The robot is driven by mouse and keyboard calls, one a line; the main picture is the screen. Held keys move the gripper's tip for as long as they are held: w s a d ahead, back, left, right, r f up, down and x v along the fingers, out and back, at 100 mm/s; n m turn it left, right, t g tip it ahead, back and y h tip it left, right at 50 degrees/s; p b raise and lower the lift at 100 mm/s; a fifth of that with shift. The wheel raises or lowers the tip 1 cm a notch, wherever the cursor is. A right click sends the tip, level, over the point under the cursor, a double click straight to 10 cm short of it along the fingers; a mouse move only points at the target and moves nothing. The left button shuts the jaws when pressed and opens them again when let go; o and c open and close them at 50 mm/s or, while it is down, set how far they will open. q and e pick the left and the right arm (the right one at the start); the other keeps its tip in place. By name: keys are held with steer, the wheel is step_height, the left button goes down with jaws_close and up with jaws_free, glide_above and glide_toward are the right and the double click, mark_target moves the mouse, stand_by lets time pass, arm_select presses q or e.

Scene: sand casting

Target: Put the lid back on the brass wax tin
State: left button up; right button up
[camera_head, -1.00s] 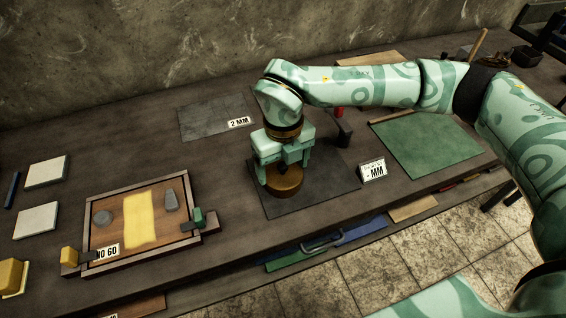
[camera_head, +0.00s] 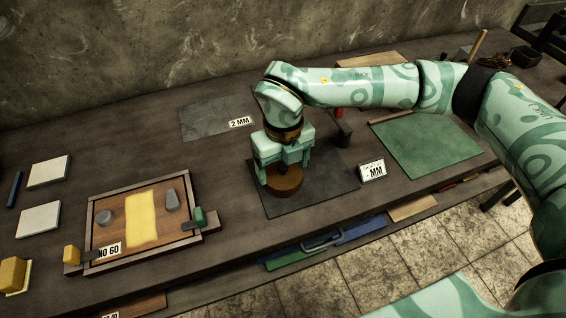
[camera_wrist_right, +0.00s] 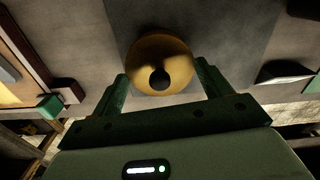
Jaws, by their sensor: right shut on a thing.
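The brass wax tin (camera_head: 285,188) is a low round brass shape on the dark mat, right under my right gripper (camera_head: 283,168). In the right wrist view a round brass top with a dark round knob at its middle, which I take for the lid (camera_wrist_right: 148,50), lies between the two green fingers of my right gripper (camera_wrist_right: 161,75). The fingers are on either side of it, and the gripper is shut on it. The seam between lid and tin is too small to make out, so I cannot tell whether they touch. My left gripper is not in view.
The tin's dark mat (camera_head: 325,190) has a white "MM" card (camera_head: 373,170) at its right. A green mat (camera_head: 425,142) lies farther right. A wooden tray (camera_head: 187,184) marked "NO 60" stands at left. A grey plate (camera_head: 200,122) lies behind. Tools lie near the bench's front edge.

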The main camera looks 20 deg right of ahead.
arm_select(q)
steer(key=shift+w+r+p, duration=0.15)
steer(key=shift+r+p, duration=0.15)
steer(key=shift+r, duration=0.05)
arm_select(e)
steer(key=shift+f, duration=0.1)
stand_by(0.5)
steer(key=o, duration=1)
steer(key=shift+c, duration=0.2)
steer(key=shift+r+p, duration=2.8)
steer(key=shift+r, duration=0.75)
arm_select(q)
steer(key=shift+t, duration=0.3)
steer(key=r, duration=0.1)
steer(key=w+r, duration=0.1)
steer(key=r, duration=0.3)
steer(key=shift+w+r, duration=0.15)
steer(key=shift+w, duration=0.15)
arm_select(e)
jaws_close()
